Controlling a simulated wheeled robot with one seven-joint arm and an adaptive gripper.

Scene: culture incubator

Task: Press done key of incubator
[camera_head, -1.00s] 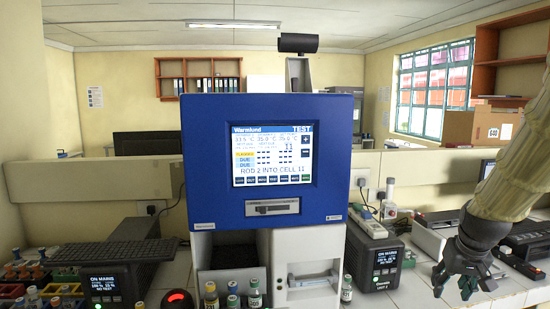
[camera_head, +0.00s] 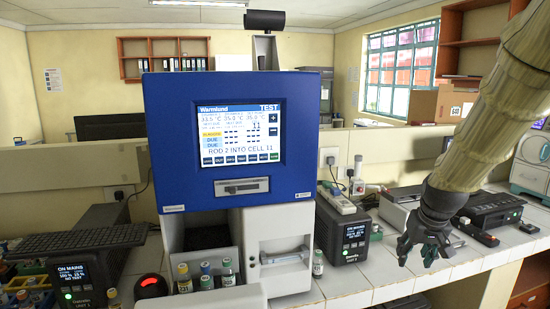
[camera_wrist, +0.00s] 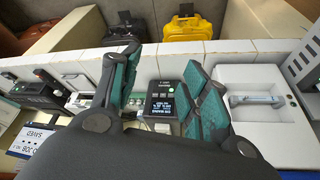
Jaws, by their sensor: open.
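The incubator (camera_head: 162,120) is a blue box on a white base with a lit touchscreen (camera_head: 240,131) on its front. The screen reads "TEST" and "ROD 2 INTO CELL 11". A row of small keys runs along the screen's bottom edge. The rightmost key (camera_head: 275,155) is green; the key labels are too small to read surely. My gripper (camera_head: 424,253) hangs to the right of the incubator, well apart from the screen, fingers pointing down, open and empty. In the wrist view my gripper's two teal-padded fingers (camera_wrist: 160,62) are spread apart.
Several capped vials (camera_head: 204,276) and a red-lit button (camera_head: 151,285) stand before the incubator. A dark display unit (camera_head: 342,238) sits between incubator and gripper. A keyboard (camera_head: 83,241) lies left. In the wrist view a yellow case (camera_wrist: 188,27) and a white handled unit (camera_wrist: 265,115) show.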

